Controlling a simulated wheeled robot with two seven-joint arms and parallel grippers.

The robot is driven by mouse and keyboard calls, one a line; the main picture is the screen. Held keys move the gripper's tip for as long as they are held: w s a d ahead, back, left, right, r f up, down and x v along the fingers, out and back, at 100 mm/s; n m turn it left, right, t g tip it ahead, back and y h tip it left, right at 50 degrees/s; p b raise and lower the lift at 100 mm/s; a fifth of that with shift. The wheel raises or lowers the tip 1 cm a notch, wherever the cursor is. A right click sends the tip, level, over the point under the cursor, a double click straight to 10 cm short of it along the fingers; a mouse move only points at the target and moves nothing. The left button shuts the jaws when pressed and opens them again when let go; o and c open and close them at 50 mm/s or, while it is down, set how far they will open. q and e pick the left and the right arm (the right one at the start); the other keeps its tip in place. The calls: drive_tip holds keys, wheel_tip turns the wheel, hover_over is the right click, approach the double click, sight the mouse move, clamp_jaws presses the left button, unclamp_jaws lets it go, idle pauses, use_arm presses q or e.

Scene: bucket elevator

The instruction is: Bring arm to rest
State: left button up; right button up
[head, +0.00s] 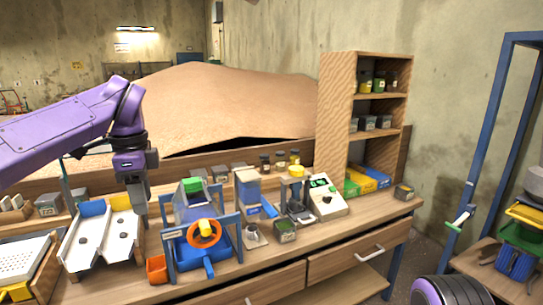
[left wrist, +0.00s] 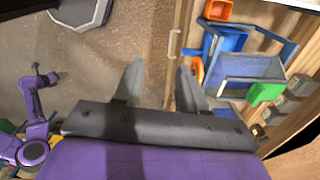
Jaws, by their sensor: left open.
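My left arm, purple, comes in from the left in the head view. My left gripper (head: 140,208) points down over the bench, beside the white double chute (head: 75,250) and left of the blue machine with the orange wheel (head: 204,233). In the left wrist view the two grey fingers of this gripper (left wrist: 159,78) stand apart with nothing between them. A small purple arm, apparently my right one, shows at the left of the left wrist view; its gripper tip (left wrist: 54,77) is too small to read. In the head view only a purple rounded arm part shows at the bottom right.
The wooden bench (head: 345,233) is crowded: an orange bin (head: 156,269), a digital scale (head: 326,197), jars and small boxes. A wooden shelf (head: 337,115) rises at the back right. A blue frame (head: 485,130) stands at the right. Floor shows between bench and frame.

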use_arm(q)
drive_tip(key=w+a+f+m+t+y, duration=0.25)
drive_tip(key=f+m+y, duration=0.3)
drive_tip(key=m, duration=0.35)
drive_tip(key=w+a+f+m+t+y, duration=0.2)
drive_tip(key=w+a+f+m+y, duration=0.15)
drive_tip(key=f+m, duration=0.45)
drive_tip(key=s+d+f+m+t+h, duration=0.1)
drive_tip(key=d+f+m+t, duration=0.1)
drive_tip(key=f+m, duration=0.7)
drive_tip(key=s+d+f+m+t, duration=0.2)
drive_tip(key=f+m+t, duration=0.1)
drive_tip(key=f+m, duration=0.6)
drive_tip(key=s+d+f+m+g+h, duration=0.2)
drive_tip(key=s+f+m+h, duration=0.3)
drive_tip(key=s+f+m, duration=0.95)
drive_tip(key=s+a+f+g, duration=0.1)
drive_tip(key=s+f, duration=0.1)
drive_tip(key=s, duration=0.5)
drive_tip(key=s+a+f+m+g, duration=0.1)
drive_tip(key=s+f+g, duration=0.1)
drive_tip(key=s, duration=0.5)
drive_tip(key=s+a+f+g, duration=0.1)
drive_tip(key=s+f, duration=0.2)
drive_tip(key=s, duration=0.5)
drive_tip(key=shift+a+f+g+b, duration=0.25)
drive_tip(key=shift+g+b, duration=0.05)
drive_tip(key=shift+g, duration=0.05)
